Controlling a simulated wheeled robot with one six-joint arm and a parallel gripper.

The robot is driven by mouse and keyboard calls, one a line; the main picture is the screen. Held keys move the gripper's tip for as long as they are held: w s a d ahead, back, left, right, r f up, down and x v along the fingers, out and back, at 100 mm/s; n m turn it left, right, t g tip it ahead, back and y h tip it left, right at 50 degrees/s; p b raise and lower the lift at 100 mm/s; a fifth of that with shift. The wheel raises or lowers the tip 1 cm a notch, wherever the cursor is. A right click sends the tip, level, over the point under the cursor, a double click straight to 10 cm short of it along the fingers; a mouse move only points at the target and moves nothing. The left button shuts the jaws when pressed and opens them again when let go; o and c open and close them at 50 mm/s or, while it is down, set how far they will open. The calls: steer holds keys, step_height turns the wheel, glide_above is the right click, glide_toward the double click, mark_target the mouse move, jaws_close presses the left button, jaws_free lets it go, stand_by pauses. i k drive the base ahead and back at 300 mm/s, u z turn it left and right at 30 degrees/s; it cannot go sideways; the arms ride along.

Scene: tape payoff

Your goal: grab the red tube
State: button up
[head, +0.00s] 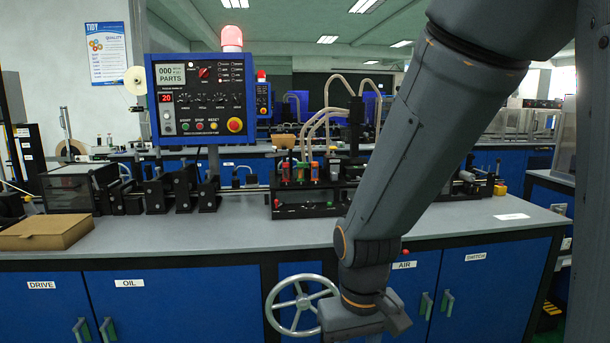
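Several small upright coloured tube-like pieces, in red, orange, green and blue, stand in a black fixture (310,207) on the grey workbench. Pale hoses arch over the fixture. My gripper (392,322) hangs low at the bottom of the view, in front of the bench's blue cabinet front, below and to the right of the fixture and apart from it. Its fingers are not clearly shown.
A blue control panel (201,98) with a red lamp stands left of the fixture. A cardboard box (46,232) lies at the bench's left front. A grey handwheel (301,304) sits on the cabinet front beside my gripper. The bench top (460,224) is mostly clear at right.

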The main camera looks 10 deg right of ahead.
mark_target(285, 166)
steer(key=z, duration=0.65)
steer(key=i, duration=1.05)
steer(key=u, duration=0.3)
